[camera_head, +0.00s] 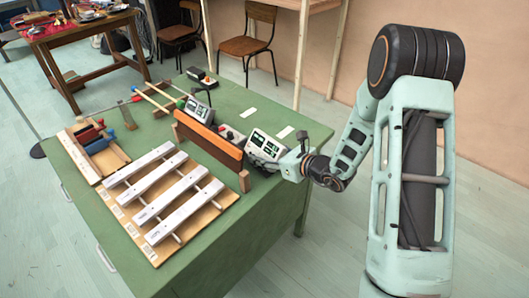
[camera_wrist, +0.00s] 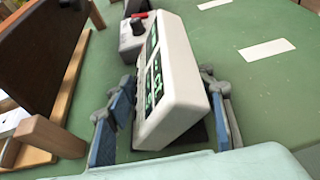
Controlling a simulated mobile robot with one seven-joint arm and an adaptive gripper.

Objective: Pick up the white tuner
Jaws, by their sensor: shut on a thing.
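The white tuner (camera_head: 265,147), a wedge-shaped box with dark green displays, is near the right edge of the green table. In the wrist view the tuner (camera_wrist: 180,85) stands between the blue-grey fingers of my gripper (camera_wrist: 165,112), one on each side. My gripper is shut on the tuner. A dark patch shows under its lower edge; I cannot tell whether it is clear of the table. In the head view my gripper (camera_head: 290,162) reaches the tuner from the right, and its fingers are mostly hidden.
A wooden rail (camera_head: 208,143) stands left of the tuner. A metal-bar instrument (camera_head: 168,195) fills the front. White cards (camera_head: 285,132) lie flat nearby.

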